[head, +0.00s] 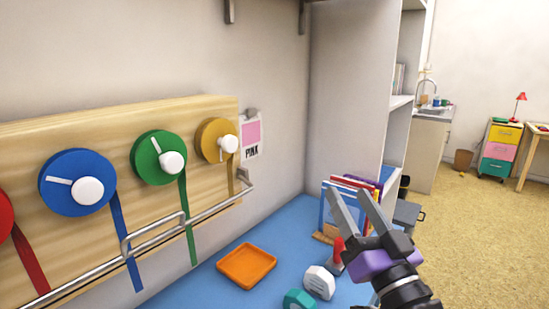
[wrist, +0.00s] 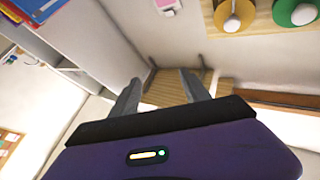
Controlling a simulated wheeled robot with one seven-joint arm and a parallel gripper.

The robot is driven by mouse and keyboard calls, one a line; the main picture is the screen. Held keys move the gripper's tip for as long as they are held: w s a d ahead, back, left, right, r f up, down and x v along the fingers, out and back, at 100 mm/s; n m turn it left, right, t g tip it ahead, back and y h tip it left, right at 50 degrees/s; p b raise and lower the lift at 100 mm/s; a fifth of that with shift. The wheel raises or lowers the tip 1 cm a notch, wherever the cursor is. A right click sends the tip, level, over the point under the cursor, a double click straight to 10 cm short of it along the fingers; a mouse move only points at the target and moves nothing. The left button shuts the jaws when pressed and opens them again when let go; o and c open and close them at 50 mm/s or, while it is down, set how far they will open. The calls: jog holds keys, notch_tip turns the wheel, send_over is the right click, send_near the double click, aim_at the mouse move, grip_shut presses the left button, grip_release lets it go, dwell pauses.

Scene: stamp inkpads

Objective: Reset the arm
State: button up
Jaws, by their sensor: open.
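My gripper (head: 357,207) is open and empty, raised above the right part of the blue tabletop (head: 215,287) in the head view. Its two grey fingers point up and to the left. In the wrist view its fingers (wrist: 158,90) stand apart with nothing between them. The purple gripper body fills the bottom of that view. No stamp or inkpad is held.
A wooden board with blue (head: 77,183), green (head: 158,157) and yellow (head: 216,140) ribbon spools hangs on the left wall. An orange tray (head: 246,266), a white block (head: 319,282), a teal block (head: 299,300) and books (head: 345,200) are on the blue top.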

jog(key=s+d+f+m+h+p, duration=0.1)
jog(key=s+d+f+h, duration=0.2)
jog(key=s+f, duration=0.4)
jog(key=s+d+f+m+h+p, duration=0.1)
jog(key=s+d+f+m+h, duration=0.15)
jog(key=s+f, duration=0.45)
jog(key=s+f+n+g+p, duration=0.1)
jog(key=s+f+g+p, duration=0.1)
jog(key=s, duration=1.2)
jog(key=s+d+f+n+g+p, duration=0.1)
jog(key=s+f+g, duration=0.4)
jog(key=s, duration=0.9)
jog(key=shift+s+f+n+p, duration=0.3)
jog(key=shift+n+p, duration=0.2)
jog(key=shift+n, duration=0.25)
jog(key=shift+w, duration=0.1)
